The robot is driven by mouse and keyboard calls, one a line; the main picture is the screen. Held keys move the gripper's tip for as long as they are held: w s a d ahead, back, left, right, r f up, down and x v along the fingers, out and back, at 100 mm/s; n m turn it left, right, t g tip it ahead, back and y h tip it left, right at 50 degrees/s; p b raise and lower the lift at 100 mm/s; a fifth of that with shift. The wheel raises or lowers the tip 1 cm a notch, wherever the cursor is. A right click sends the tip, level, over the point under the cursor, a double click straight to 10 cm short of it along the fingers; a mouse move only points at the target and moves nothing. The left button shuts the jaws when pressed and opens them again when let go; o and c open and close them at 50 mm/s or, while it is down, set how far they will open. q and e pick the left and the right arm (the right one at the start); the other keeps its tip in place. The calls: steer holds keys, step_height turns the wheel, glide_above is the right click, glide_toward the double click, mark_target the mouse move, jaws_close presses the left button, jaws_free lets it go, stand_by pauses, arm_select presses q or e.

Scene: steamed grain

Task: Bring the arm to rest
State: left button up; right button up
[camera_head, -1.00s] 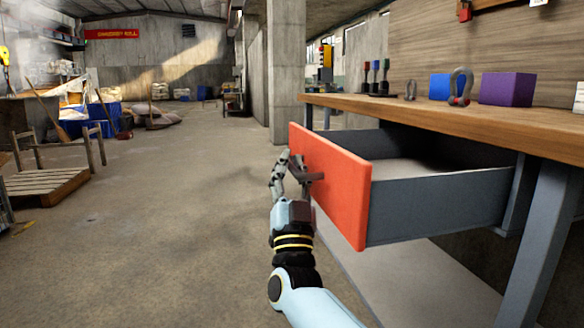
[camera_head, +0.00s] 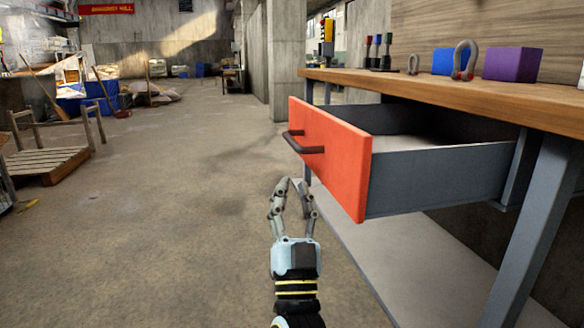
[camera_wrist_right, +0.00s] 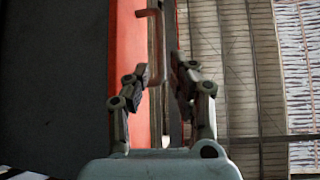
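The drawer with a red front (camera_head: 335,160) stands pulled out of the workbench, and its grey inside looks empty where I can see it. Its dark bar handle (camera_head: 304,143) is free. My right gripper (camera_head: 292,183) is below and in front of the handle, apart from it, with its fingers spread and nothing between them. In the right wrist view the open fingers (camera_wrist_right: 160,72) show with a gap, and the red drawer front (camera_wrist_right: 127,50) and the handle (camera_wrist_right: 156,45) lie beyond them. My left gripper is not in view.
The wooden workbench top (camera_head: 430,95) holds a purple box (camera_head: 512,65), a blue box (camera_head: 449,61), shackles (camera_head: 465,60) and several small upright tools. A lower shelf (camera_head: 400,250) runs underneath. The floor left of my right arm is clear.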

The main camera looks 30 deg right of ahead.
steer(key=shift+v, duration=0.75)
steer(key=s+d+f+n+g+y, duration=0.2)
steer(key=s+f+n+g+y, duration=0.5)
steer(key=s+f, duration=0.55)
steer(key=s+d+f+n+g+y, duration=0.1)
steer(key=s+f+n+g+y, duration=0.3)
steer(key=s+f+g, duration=0.85)
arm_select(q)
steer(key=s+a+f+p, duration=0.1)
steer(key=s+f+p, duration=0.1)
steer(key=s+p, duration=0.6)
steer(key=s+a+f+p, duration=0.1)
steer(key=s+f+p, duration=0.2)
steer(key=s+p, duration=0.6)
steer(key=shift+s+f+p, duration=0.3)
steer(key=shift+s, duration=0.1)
arm_select(e)
steer(key=s+d+f+g, duration=0.1)
steer(key=s+f, duration=0.2)
steer(key=s, duration=0.6)
steer(key=s+d+f+m+g, duration=0.1)
steer(key=s+f, duration=0.3)
steer(key=s, duration=0.5)
steer(key=s+d+f+m+g, duration=0.1)
steer(key=s+f, duration=0.3)
steer(key=s, duration=0.6)
steer(key=shift+d+g+h, duration=0.3)
steer(key=shift+d+g, duration=0.35)
steer(key=shift+d, duration=0.2)
